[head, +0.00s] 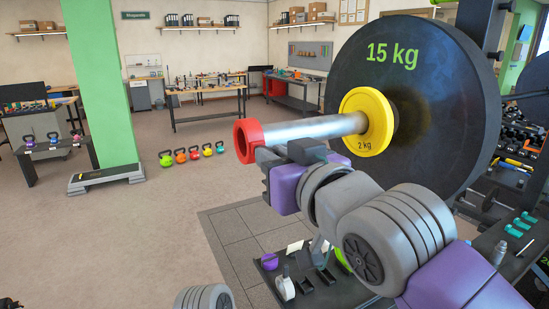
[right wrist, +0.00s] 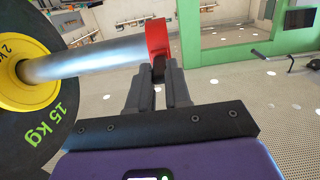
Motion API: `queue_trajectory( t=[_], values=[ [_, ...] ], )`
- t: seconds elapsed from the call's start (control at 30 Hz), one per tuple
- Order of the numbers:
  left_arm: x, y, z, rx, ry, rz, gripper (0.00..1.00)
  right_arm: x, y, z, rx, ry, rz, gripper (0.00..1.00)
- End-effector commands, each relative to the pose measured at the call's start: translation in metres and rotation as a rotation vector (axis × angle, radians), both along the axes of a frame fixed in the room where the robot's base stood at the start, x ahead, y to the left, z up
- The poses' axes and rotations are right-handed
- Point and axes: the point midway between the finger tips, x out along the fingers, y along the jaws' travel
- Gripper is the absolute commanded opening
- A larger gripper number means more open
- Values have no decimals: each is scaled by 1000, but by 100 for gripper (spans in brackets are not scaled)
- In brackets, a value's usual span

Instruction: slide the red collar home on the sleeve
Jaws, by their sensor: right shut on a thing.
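The red collar (head: 241,141) is at the free end of the bare metal sleeve (head: 310,129), in line with it; how far it is over the end is hard to tell. It also shows in the right wrist view (right wrist: 157,38). A long bare stretch of sleeve separates it from the yellow 2 kg plate (head: 368,146), which is against the black 15 kg plate (head: 440,95). My right gripper (right wrist: 158,72) is shut on the collar's lower part, below the sleeve. In the head view the gripper partly hides the collar's lower edge. My left gripper is not clearly seen.
Below are a dark bench (head: 325,285) with small tools and a dumbbell rack (head: 520,125) at right. A green pillar (head: 103,80), a step (head: 106,178) and several kettlebells (head: 193,155) are farther off. Open floor lies left of the sleeve.

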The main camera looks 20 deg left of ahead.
Motion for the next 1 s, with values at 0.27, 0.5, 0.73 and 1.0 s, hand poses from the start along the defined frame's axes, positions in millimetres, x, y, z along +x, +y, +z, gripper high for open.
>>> queue_trajectory(
  t=[0.27,0.5,0.73,1.0],
  values=[
    [0,0,-1,0,0,0,0,0,0,1,2,0,1,0],
    [0,0,-1,0,0,0,0,0,0,1,2,0,1,0],
    [0,0,0,0,0,0,0,2,-2,1,2,-1,0,0],
    [0,0,4,0,0,0,0,8,-8,2,3,0,0,0]
  ],
)
